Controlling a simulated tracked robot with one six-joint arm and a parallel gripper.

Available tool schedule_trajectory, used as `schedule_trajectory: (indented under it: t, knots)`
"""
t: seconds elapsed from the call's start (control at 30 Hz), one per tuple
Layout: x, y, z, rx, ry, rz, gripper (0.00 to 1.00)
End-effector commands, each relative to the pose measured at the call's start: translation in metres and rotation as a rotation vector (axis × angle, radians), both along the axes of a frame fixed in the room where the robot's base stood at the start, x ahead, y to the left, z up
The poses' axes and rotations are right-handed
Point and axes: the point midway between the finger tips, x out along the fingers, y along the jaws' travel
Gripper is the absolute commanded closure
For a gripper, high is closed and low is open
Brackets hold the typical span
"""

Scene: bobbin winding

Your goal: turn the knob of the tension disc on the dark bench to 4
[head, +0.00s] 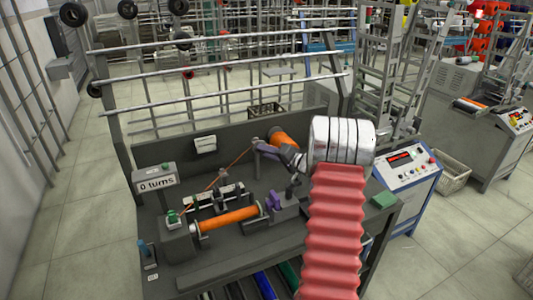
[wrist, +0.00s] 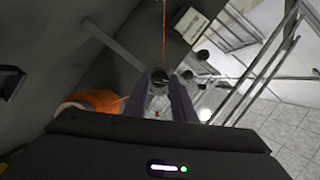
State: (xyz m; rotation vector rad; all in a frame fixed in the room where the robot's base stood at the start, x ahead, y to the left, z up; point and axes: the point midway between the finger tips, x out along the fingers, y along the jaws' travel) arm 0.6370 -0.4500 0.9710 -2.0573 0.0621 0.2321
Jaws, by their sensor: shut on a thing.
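My gripper (head: 256,146) reaches over the dark bench (head: 200,276) from the right, at the back near the orange thread cone (head: 282,138). In the wrist view its two fingers (wrist: 161,76) are closed around a small dark round part (wrist: 160,82), which looks like the knob of the tension disc. The fingers and the small size hide most of it, and I cannot read any scale or number there. The orange thread (wrist: 163,30) runs to the fingertips in the wrist view. In the head view it slopes down left from there toward the winder.
A "0 turns" display (head: 155,183) stands at the bench's left. An orange bobbin (head: 230,219) sits on the winder in front, with a purple part (head: 273,201) beside it. A white card (head: 205,144) is on the back panel. A rail rack (head: 200,104) stands behind.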

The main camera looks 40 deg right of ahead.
Motion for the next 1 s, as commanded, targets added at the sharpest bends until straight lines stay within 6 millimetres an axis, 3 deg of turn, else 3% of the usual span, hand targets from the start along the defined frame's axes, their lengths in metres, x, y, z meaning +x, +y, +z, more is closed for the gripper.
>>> schedule_trajectory:
  t: [0.37,1.0]
  knots:
    - [0.0000,-0.0017,-0.0037,0.082,-0.020,0.004,0.99]
    - [-0.0011,-0.0042,-0.0083,0.458,-0.131,-0.002,0.99]
